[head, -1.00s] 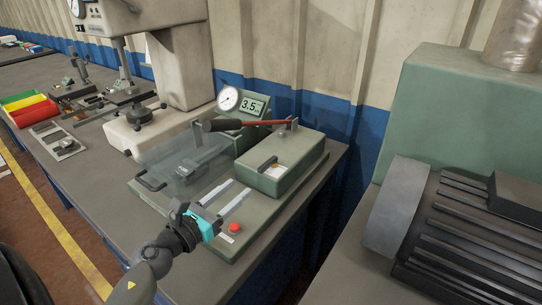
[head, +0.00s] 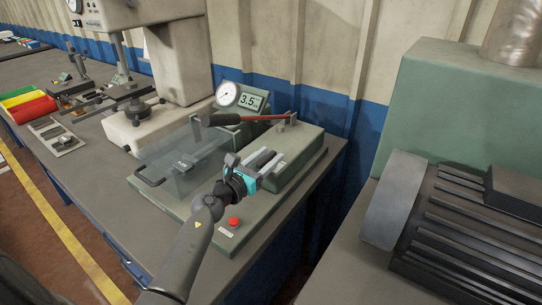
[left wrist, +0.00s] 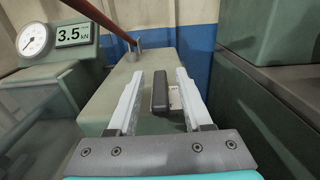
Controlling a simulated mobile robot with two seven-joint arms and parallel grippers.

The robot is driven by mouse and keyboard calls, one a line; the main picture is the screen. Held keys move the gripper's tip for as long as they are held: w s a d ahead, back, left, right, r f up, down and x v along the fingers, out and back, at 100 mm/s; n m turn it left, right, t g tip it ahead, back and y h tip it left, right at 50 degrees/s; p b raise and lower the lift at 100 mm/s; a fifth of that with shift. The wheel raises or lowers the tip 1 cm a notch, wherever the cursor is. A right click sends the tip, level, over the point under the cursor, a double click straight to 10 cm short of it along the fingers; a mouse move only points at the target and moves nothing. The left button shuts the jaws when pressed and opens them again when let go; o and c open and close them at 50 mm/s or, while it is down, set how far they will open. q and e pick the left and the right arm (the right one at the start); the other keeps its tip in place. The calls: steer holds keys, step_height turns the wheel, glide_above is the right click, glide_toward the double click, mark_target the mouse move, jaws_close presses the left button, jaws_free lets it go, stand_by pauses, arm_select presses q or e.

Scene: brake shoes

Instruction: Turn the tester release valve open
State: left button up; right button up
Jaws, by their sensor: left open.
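The release valve is a dark grey lever (left wrist: 160,92) on a pale plate on top of the green tester box (left wrist: 132,72). In the left wrist view it stands between the two pale fingers of my left gripper (left wrist: 158,76), with a gap on each side. The left gripper is open. In the head view the left gripper (head: 269,157) is over the tester box (head: 302,150), and its fingers largely hide the lever. My right gripper is in neither view.
A red pump handle with a dark grip (head: 222,119) crosses above the box. A gauge and display reading 3.5 kN (head: 248,100) stand behind. A clear guard (head: 180,168) is at left, and a red button (head: 234,221) is at the front.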

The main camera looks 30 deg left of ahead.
arm_select(q)
steer(key=shift+w+d, duration=0.1)
steer(key=shift+w, duration=0.65)
jaws_close()
